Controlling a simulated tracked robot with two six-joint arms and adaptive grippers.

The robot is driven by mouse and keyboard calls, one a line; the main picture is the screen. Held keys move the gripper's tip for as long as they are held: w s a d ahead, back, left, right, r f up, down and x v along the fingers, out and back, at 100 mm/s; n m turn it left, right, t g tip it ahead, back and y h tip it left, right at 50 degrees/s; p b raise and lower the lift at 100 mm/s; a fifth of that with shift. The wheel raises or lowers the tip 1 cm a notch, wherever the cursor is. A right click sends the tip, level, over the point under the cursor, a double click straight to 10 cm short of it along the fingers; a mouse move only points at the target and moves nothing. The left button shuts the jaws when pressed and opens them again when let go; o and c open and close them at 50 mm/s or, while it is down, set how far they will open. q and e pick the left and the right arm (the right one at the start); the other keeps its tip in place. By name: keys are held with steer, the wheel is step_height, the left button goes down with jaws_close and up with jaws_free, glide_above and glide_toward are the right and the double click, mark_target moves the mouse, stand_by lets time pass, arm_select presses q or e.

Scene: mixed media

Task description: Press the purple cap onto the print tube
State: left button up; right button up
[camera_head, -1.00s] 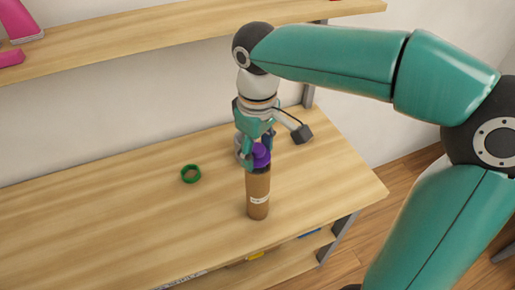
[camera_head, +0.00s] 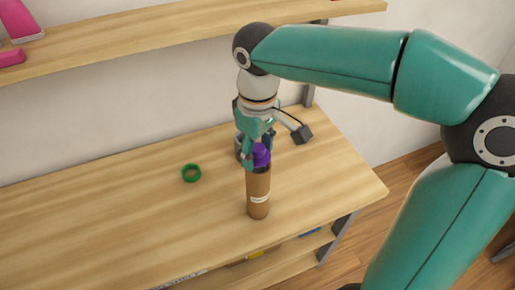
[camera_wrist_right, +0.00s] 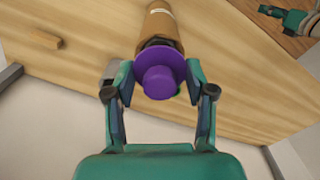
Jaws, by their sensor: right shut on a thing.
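The brown print tube (camera_head: 258,198) with a white label stands upright near the front of the table. The purple cap (camera_head: 262,155) is at the tube's upper end. In the right wrist view, the cap (camera_wrist_right: 160,78) shows a wide flange and a round knob. My right gripper (camera_wrist_right: 160,88) is shut on the cap, one finger on each side; in the head view it (camera_head: 258,158) is directly above the tube (camera_wrist_right: 163,25). A dark band shows between flange and brown wall; I cannot tell how deep the cap sits. My left gripper may be the small teal part in the wrist view (camera_wrist_right: 292,18).
A small wooden block (camera_wrist_right: 45,40) shows in the wrist view. A shelf (camera_head: 170,38) runs above the table. The table's left side is clear.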

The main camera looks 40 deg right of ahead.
steer(key=shift+f+b, duration=0.8)
steer(key=shift+f, duration=0.3)
steer(key=shift+r, duration=0.15)
steer(key=shift+r+p, duration=0.5)
steer(key=shift+p, duration=0.15)
stand_by(0.7)
steer(key=shift+f+b, duration=0.4)
steer(key=shift+f, duration=0.3)
steer(key=shift+r, duration=0.2)
steer(key=shift+r+p, duration=0.45)
steer(key=shift+p, duration=0.2)
stand_by(0.9)
